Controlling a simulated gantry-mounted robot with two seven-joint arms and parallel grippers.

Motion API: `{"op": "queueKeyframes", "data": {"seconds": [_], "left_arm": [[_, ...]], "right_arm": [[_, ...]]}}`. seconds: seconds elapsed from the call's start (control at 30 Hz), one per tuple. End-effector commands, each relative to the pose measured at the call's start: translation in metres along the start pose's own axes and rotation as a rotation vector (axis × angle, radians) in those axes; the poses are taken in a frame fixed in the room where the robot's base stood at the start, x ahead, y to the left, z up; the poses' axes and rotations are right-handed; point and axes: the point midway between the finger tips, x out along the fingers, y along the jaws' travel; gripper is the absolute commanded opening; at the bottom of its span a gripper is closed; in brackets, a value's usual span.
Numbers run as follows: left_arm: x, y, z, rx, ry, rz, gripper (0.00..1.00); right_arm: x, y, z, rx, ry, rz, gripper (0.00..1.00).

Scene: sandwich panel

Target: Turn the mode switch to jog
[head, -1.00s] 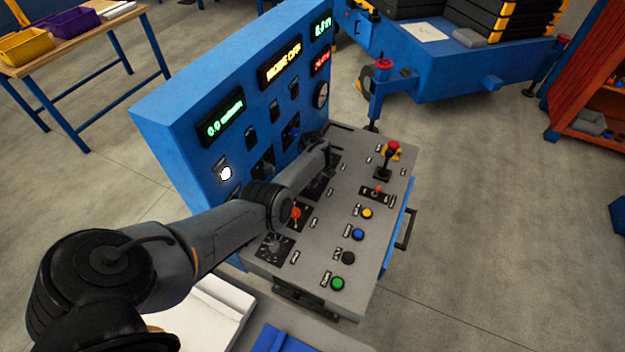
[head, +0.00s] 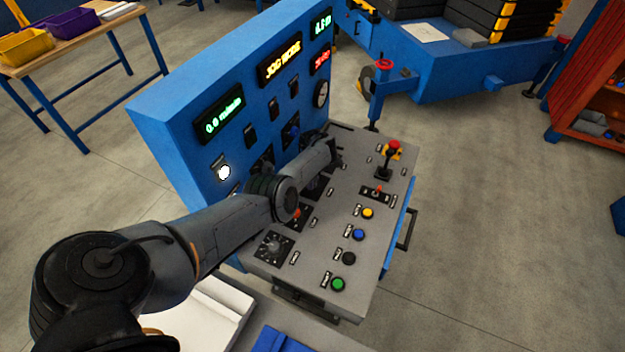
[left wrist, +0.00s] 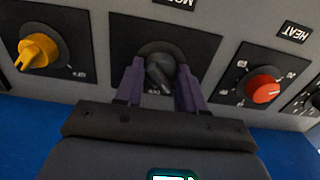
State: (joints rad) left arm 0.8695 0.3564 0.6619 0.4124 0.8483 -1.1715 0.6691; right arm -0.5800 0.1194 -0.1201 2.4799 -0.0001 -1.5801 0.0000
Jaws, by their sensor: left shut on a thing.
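The mode switch (left wrist: 160,70) is a dark knob on a square black plate in the left wrist view. The purple fingers of my left gripper (left wrist: 160,88) are shut on it, one on each side. The label above it is upside down and cut off. In the head view my left arm reaches over the console and hides the switch and the fingertips. The middle display (head: 284,62) on the blue upright panel reads "JOG MODE" in yellow. My right gripper is not in view.
In the left wrist view a yellow knob (left wrist: 38,50) is left of the switch and a red knob (left wrist: 263,88) right of it.

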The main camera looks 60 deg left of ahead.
Motion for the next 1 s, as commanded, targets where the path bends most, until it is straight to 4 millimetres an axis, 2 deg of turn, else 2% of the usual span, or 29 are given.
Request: {"op": "queueKeyframes", "data": {"seconds": [0.37, 0.4, 0.53, 0.83, 1.0], "left_arm": [[0.002, -0.001, -0.001, -0.003, 0.002, -0.001, 0.08], [0.002, -0.001, -0.001, -0.003, 0.002, -0.001, 0.45], [0.002, -0.001, -0.001, -0.003, 0.002, -0.001, 0.64], [-0.001, 0.0, 0.0, -0.003, 0.001, 0.0, 0.64], [-0.015, 0.001, -0.001, -0.003, 0.002, 0.002, 0.64]], "right_arm": [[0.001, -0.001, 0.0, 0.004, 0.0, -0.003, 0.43], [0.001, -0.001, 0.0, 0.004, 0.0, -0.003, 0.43], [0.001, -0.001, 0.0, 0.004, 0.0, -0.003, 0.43], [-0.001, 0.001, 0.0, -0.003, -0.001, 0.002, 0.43], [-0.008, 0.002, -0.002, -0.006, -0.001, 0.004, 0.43]]}}
